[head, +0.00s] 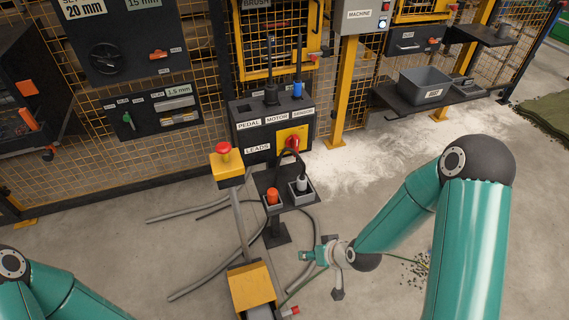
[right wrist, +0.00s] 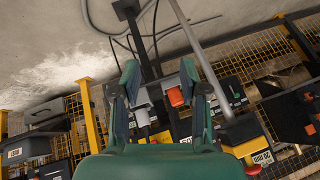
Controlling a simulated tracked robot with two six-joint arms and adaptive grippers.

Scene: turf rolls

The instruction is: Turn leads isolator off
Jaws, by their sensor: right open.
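The leads isolator is a red rotary knob (head: 292,143) on a yellow plate, on the front of a dark box (head: 243,131) labelled PEDAL, MOTOR and LEADS. The knob's exact setting is too small to tell. In the right wrist view I cannot make out the knob; my gripper body covers part of the box. My right gripper (head: 322,265) is open and empty, low in front of the box and apart from it. Its spread fingers show in the right wrist view (right wrist: 160,80). My left arm shows at lower left in the head view, but its gripper is out of frame.
A small stand holds an orange plug (head: 272,196) and a grey plug (head: 301,184) with a black cable, between my right gripper and the box. A yellow post head (head: 227,168) with a red button stands left. Hoses (head: 205,277) lie on the floor. A grey bin (head: 425,87) is at right.

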